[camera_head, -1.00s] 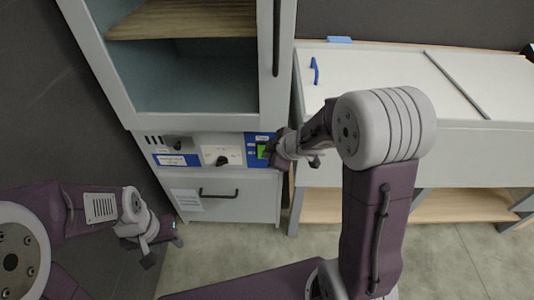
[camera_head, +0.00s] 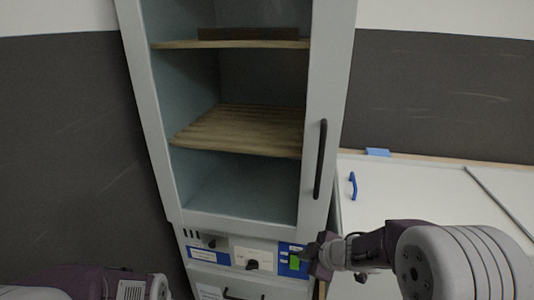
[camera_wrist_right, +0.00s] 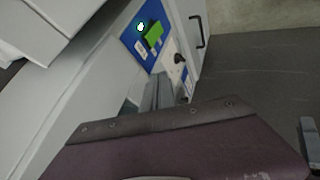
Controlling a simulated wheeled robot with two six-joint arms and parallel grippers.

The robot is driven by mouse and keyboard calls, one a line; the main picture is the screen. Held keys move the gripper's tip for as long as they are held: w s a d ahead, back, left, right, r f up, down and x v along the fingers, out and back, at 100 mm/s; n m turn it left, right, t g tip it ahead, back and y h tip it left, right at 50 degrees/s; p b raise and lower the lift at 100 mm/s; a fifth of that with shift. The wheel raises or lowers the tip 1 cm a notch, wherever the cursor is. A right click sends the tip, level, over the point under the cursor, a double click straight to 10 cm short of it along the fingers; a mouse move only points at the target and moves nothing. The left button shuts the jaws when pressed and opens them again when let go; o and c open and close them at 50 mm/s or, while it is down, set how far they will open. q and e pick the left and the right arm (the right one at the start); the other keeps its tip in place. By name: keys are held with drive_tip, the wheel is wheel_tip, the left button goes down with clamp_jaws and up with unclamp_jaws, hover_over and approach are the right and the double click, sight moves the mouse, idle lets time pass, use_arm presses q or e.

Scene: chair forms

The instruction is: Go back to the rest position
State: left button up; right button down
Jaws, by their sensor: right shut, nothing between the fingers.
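My right gripper (camera_head: 309,257) is in front of the blue panel (camera_head: 284,268) with a green switch (camera_head: 294,262), at the bottom right of the tall grey cabinet. It is shut and empty. In the head view it overlaps the panel's right edge; I cannot tell whether it touches. The right wrist view shows the green switch (camera_wrist_right: 153,34) beside a small lit spot, with the gripper (camera_wrist_right: 160,92) below it. Part of my left arm shows at the bottom left of the head view, but its gripper is out of the frame.
The tall cabinet (camera_head: 344,60) is open-fronted, with wooden shelves (camera_head: 240,130) and a black handle (camera_head: 320,160). A black knob (camera_head: 252,265) is left of the blue panel.

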drive_tip(key=s+d+f+m+g+h, duration=0.1)
drive_tip(key=s+f+m+g+h, duration=0.15)
drive_tip(key=s+m, duration=0.55)
drive_tip(key=s+d+f+m+g+h, duration=0.1)
drive_tip(key=s+d+f+m+g, duration=0.2)
drive_tip(key=s+m, duration=0.45)
wheel_tip(320, 180, up, 14)
drive_tip(key=s+a+n+p, duration=0.1)
drive_tip(key=s+p, duration=0.1)
drive_tip(key=p, duration=1.1)
drive_tip(key=shift+f+n+g+p, duration=0.25)
drive_tip(key=shift+n+g+p, duration=0.1)
drive_tip(key=shift+g+p, duration=0.1)
drive_tip(key=shift+s, duration=0.1)
